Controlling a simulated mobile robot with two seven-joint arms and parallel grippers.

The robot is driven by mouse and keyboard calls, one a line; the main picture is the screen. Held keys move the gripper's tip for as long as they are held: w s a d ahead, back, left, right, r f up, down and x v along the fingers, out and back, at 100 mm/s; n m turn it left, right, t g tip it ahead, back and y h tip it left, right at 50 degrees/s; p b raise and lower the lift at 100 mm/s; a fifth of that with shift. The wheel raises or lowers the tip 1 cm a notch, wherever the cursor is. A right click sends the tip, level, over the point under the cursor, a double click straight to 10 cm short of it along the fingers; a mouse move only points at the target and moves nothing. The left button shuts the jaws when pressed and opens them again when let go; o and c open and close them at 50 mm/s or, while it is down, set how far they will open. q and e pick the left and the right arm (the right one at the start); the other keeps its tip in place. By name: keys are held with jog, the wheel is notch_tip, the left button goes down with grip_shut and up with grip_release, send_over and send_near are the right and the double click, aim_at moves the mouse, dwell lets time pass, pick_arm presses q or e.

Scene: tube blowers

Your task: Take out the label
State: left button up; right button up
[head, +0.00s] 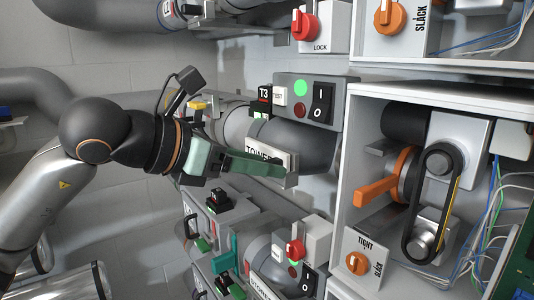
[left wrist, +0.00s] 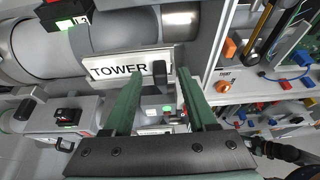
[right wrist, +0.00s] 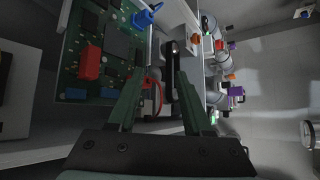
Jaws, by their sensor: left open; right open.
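The white label (left wrist: 125,67) reading TOWER is in a holder on the front of a grey tube blower, with a dark knob or tab (left wrist: 160,72) at its right end. In the head view the label (head: 259,151) is partly hidden by my left gripper (head: 282,170). In the left wrist view that gripper (left wrist: 160,80) is open, its green fingertips just in front of the label's right part, one on each side of the dark tab. I cannot tell whether they touch it. My right gripper (right wrist: 160,82) shows only in the right wrist view, open and empty, before a circuit board (right wrist: 105,55) and a belt (right wrist: 171,65).
Above the label is a switch box (head: 312,100) with a lit green button. An open cabinet with an orange lever (head: 375,192) and a belt drive (head: 432,200) stands to the right. Loose wires hang at the right.

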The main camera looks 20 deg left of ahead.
pick_arm(q)
jog(key=shift+w+d+f, duration=0.1)
jog(key=shift+w+d, duration=0.05)
jog(key=shift+w, duration=0.05)
grip_shut()
dwell(0.3)
